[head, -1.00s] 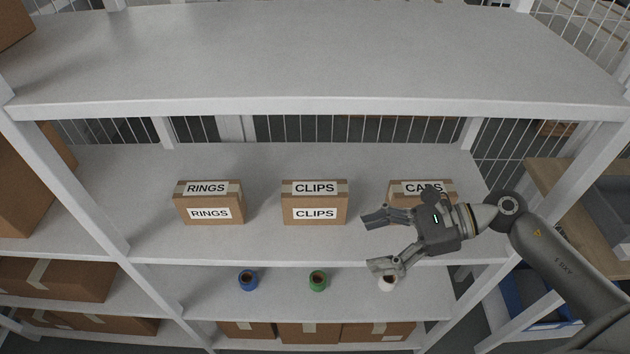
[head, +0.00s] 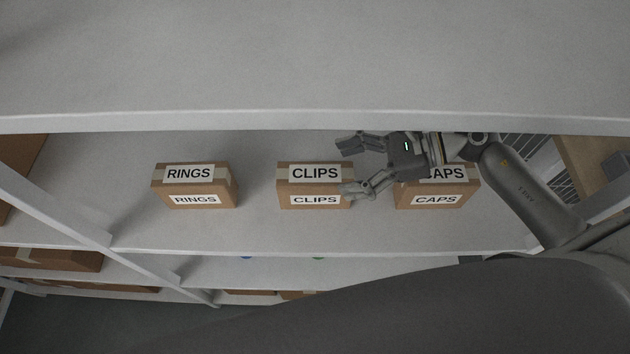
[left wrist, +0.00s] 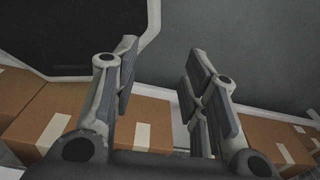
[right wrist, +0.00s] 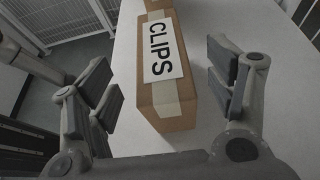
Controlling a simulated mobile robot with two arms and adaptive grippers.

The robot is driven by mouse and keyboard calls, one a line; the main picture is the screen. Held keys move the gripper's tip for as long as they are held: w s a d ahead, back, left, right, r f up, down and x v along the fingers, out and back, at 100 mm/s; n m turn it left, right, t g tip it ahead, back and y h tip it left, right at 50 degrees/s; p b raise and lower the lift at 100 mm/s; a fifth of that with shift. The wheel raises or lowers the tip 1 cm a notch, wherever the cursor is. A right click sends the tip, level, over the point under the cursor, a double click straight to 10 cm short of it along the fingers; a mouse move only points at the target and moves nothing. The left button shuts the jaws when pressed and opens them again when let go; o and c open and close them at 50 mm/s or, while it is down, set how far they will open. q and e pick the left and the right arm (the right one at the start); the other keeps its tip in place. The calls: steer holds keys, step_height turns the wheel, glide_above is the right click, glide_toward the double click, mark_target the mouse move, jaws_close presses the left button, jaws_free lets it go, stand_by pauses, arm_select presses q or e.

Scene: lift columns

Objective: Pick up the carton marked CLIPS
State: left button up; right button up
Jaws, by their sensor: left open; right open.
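The CLIPS carton (head: 312,188) is a brown box with white labels, standing on the middle shelf between two other cartons. My right gripper (head: 350,169) is open at its right side in the head view, with the lower finger overlapping the carton's right edge. In the right wrist view the CLIPS carton (right wrist: 170,95) shows ahead between the two spread fingers, with clearance on both sides. It is not gripped. My left gripper (left wrist: 162,65) is open and empty in the left wrist view. It does not show clearly in the head view.
The RINGS carton (head: 196,187) stands to the left. The CAPS carton (head: 437,195) stands to the right, partly behind my right gripper. The upper shelf (head: 310,70) overhangs the middle shelf (head: 260,230). Brown cartons (left wrist: 70,112) show below my left gripper.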

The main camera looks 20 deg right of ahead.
mark_target(319, 173)
steer(key=x, duration=0.2)
steer(key=shift+w+a+f+p, duration=0.1)
steer(key=shift+a+p, duration=0.2)
steer(key=shift+a, duration=0.05)
steer(key=shift+x, duration=1.15)
steer(key=shift+w+a+f, duration=0.15)
steer(key=shift+a+f, duration=0.05)
steer(key=shift+a, duration=0.05)
steer(key=shift+c, duration=0.2)
steer(key=c, duration=1.4)
arm_select(q)
steer(key=w, duration=0.2)
steer(key=w+r, duration=0.1)
steer(key=shift+d, duration=0.35)
arm_select(e)
steer(key=shift+c, duration=0.8)
arm_select(q)
steer(key=shift+f, duration=0.1)
arm_select(e)
steer(key=shift+r, duration=0.15)
